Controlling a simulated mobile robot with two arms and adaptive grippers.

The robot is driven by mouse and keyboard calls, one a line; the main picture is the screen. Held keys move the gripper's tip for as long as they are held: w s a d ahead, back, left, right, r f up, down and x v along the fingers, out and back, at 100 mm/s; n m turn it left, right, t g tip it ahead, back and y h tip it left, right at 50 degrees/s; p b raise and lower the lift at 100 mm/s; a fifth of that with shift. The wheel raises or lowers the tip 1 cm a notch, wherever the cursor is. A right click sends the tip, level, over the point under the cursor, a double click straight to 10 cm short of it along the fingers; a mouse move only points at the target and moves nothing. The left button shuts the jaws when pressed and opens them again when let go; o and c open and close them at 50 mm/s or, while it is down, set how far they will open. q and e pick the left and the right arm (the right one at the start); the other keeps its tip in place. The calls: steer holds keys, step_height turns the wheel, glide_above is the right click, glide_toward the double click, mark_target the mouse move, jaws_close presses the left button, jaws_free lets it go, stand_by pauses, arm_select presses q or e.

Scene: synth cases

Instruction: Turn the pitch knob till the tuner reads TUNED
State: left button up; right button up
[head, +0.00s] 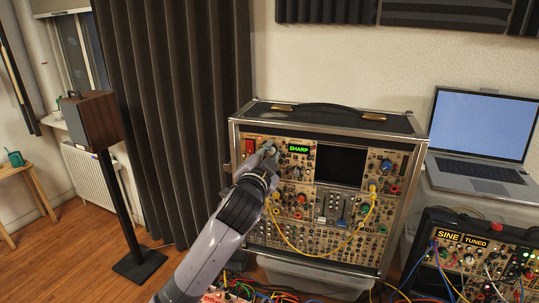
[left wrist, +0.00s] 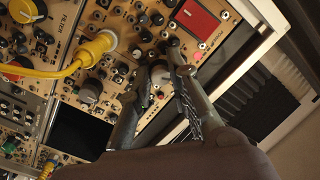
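My left gripper (head: 267,152) is at the upper left of that case's panel, just left of the display. In the left wrist view its two fingers (left wrist: 159,62) stand on either side of a small dark knob (left wrist: 159,74), close against it, so it looks shut on the knob. I cannot read a label that marks this as the pitch knob. My right gripper is not in view.
A red switch panel (left wrist: 196,18) sits close beside the fingers. A yellow cable (left wrist: 85,55) plugs in nearby. A second synth (head: 470,262) with SINE and TUNED signs, and a laptop (head: 482,150), stand at the right. A speaker (head: 93,120) stands at the left.

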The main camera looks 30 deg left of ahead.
arm_select(q)
jaws_close()
steer(key=n+p, duration=0.1)
steer(key=n, duration=0.3)
steer(key=o, duration=0.6)
jaws_free()
steer(key=shift+o, duration=0.2)
